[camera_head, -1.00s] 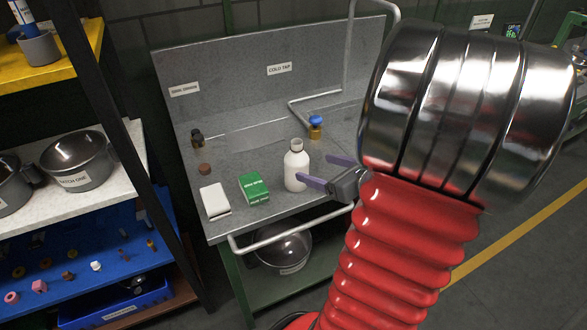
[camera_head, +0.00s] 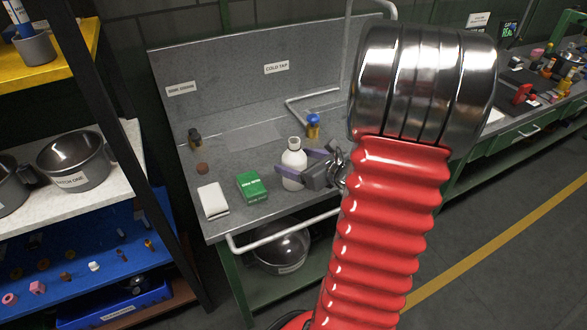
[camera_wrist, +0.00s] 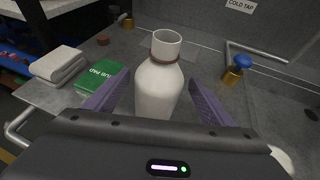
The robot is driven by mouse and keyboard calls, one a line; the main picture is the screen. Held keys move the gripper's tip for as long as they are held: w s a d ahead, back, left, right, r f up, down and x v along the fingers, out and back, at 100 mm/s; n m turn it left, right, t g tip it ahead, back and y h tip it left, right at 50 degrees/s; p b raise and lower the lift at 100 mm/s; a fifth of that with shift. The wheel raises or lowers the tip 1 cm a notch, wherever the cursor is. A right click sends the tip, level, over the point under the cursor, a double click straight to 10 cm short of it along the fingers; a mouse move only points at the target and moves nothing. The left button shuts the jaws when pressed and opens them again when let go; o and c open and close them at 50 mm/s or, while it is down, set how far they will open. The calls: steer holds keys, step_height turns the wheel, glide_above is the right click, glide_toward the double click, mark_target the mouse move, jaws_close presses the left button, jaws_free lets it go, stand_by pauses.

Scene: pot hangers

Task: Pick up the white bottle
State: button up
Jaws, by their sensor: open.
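The white bottle (camera_head: 293,160) stands upright on the grey bench (camera_head: 262,206). It has a brown ring at its neck and also shows in the wrist view (camera_wrist: 159,84). My gripper (camera_head: 291,174) is open at the bottle. In the wrist view its two purple fingers (camera_wrist: 161,105) stand on either side of the bottle, with gaps visible. The bottle's lower part is hidden behind my gripper body in the wrist view.
A green box (camera_head: 251,187) and a folded white cloth (camera_head: 213,200) lie left of the bottle. A metal rail (camera_head: 285,231) runs along the front edge.

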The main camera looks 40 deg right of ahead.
steer(key=shift+x, duration=2.65)
steer(key=shift+a, duration=0.1)
steer(key=c, duration=1.2)
steer(key=shift+r, duration=0.15)
step_height(320, 180, up, 10)
